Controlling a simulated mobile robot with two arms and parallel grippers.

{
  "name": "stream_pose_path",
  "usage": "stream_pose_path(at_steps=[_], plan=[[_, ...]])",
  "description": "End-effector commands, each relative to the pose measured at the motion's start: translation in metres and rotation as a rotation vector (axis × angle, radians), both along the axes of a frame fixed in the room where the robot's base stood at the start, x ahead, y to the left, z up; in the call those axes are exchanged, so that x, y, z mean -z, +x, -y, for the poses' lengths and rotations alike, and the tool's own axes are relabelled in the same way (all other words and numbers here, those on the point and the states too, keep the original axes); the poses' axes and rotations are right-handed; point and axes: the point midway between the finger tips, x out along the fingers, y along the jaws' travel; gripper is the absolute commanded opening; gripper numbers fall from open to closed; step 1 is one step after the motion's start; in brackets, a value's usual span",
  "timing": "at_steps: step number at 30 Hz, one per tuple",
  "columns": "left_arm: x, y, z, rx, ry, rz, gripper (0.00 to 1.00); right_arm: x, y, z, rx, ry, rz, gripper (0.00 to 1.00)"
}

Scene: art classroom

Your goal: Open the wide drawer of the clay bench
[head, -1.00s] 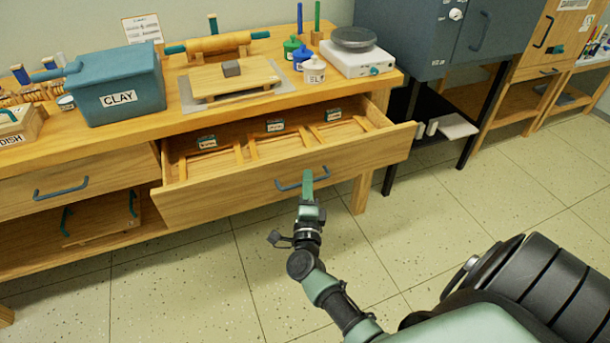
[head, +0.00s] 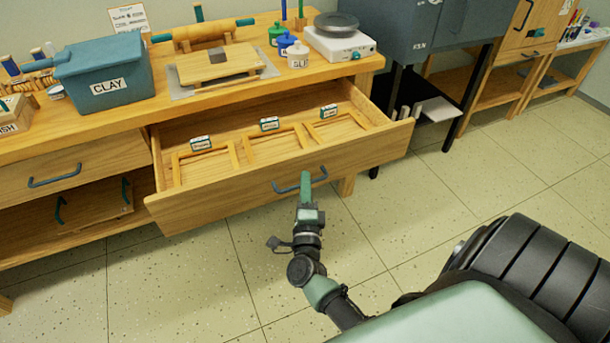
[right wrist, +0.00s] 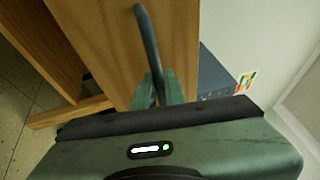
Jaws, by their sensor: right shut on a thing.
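The wide drawer (head: 235,201) of the clay bench (head: 120,122) is pulled well out. Inside it lie wooden dividers, with several small labelled tags standing along them. Its blue-grey handle (head: 287,188) is on the middle of the front. My right gripper (head: 306,180) is shut on this handle. In the right wrist view the fingers (right wrist: 157,88) close around the dark handle bar (right wrist: 148,40) in front of the wooden drawer front. My left gripper is not in view.
On the bench top are a blue CLAY bin (head: 104,77), a rolling pin (head: 203,33), a board (head: 219,65), glaze jars (head: 297,55) and a scale (head: 339,42). A narrower closed drawer (head: 75,172) is at left. A dark cabinet (head: 400,35) stands at right. The floor in front is clear.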

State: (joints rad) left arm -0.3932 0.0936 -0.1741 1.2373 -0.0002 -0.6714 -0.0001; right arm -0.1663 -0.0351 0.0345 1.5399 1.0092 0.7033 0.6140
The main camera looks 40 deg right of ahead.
Motion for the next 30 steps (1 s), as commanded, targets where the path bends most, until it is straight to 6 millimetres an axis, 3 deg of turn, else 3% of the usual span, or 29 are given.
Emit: stream_pose_path(at_steps=[13,24,30], plan=[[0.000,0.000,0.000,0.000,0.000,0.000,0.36,0.002,-0.003,-0.003,-0.001,0.001,-0.002,0.20],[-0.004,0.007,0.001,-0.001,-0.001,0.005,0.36,0.013,-0.049,-0.037,-0.002,0.002,-0.005,0.20],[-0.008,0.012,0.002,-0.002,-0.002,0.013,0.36,0.014,-0.061,-0.046,-0.001,0.001,-0.002,0.20]])
